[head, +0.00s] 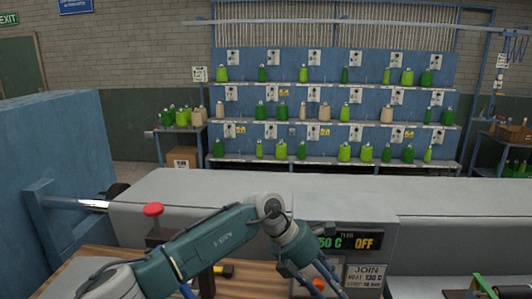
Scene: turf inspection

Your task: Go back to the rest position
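My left arm comes in from the lower left, bends at a raised elbow joint near the bottom middle, and slopes down to the right. Its far end, dark with blue lines, runs to the lower edge of the head view. I cannot make out its gripper's fingertips or anything held. My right gripper cannot be made out in this view. Behind my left arm stands a long grey machine (420,205) with a display (350,241) that ends in "OFF". A card (367,276) reading "JOIN" hangs below the display.
A red knob (153,210) on a dark post stands close to my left arm, above a wooden top (235,284). A blue block (55,150) fills the left side. Blue shelves (335,112) with several green and beige bottles line the back wall.

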